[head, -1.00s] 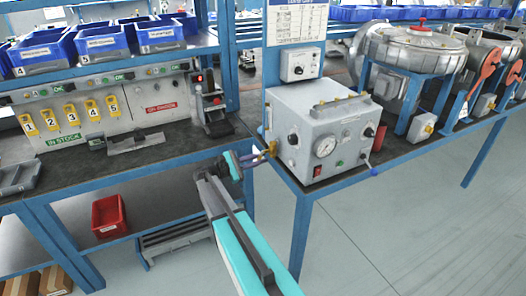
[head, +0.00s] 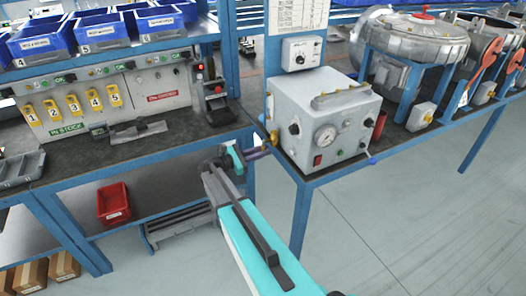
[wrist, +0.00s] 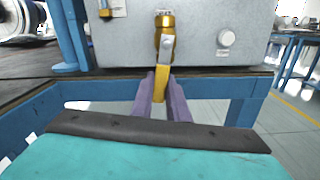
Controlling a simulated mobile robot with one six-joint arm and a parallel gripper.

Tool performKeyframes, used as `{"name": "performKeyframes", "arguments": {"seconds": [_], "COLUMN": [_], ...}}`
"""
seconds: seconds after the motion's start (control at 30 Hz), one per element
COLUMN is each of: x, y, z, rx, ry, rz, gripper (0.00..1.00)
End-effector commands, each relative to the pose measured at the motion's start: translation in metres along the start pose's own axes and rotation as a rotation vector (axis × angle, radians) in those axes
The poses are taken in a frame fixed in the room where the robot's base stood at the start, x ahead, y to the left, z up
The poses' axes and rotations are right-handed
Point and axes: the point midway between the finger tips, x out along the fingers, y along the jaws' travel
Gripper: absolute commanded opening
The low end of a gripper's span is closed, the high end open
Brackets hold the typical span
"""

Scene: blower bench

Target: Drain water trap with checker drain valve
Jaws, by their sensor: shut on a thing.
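My gripper (wrist: 162,88), with purple fingers, is shut on the lower part of this lever. In the head view my gripper (head: 262,151) is at the box's left side, where the valve is small and partly hidden. I cannot make out the water trap or any water.
A red switch (head: 317,160) and a blue-tipped lever (head: 371,159) are on the box front. A second brass fitting (wrist: 104,9) is left of the valve. A blue bench leg (head: 301,220) stands below the box. Open floor (head: 390,230) lies at the right.

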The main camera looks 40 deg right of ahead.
Motion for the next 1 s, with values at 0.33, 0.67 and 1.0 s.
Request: {"name": "performKeyframes", "arguments": {"seconds": [0.33, 0.67, 1.0], "x": [0.001, -0.011, -0.056], "y": [-0.001, 0.000, -0.001], "z": [0.001, 0.000, -0.001], "rx": [0.002, 0.002, 0.002], "ry": [-0.002, 0.000, 0.000], "rz": [-0.004, 0.001, 0.001], "gripper": [0.34, 0.34, 0.34]}}
